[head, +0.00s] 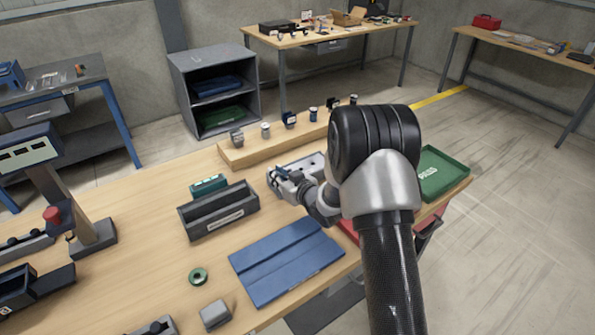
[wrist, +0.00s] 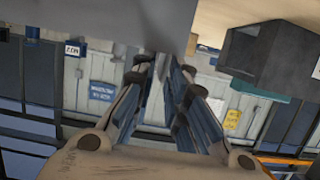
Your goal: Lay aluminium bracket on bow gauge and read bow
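My gripper (head: 278,180) is low over the middle of the workbench, reaching left from under my arm. In the wrist view its fingers (wrist: 164,72) have a narrow gap between the tips. A plain grey flat surface (wrist: 120,22) lies close beyond the tips; I cannot tell whether it is the aluminium bracket or whether the fingers touch it. No other part is clearly the bracket. An instrument with a display (head: 30,150) stands at the left of the bench; I cannot tell whether it is the bow gauge. My arm hides part of the bench.
A dark open-topped block (head: 218,212) stands left of my gripper, with a teal box (head: 208,185) behind it. A blue folded mat (head: 285,262) lies in front. A grey tray (head: 312,160) is close behind my gripper. A green tray (head: 440,172) is at the right.

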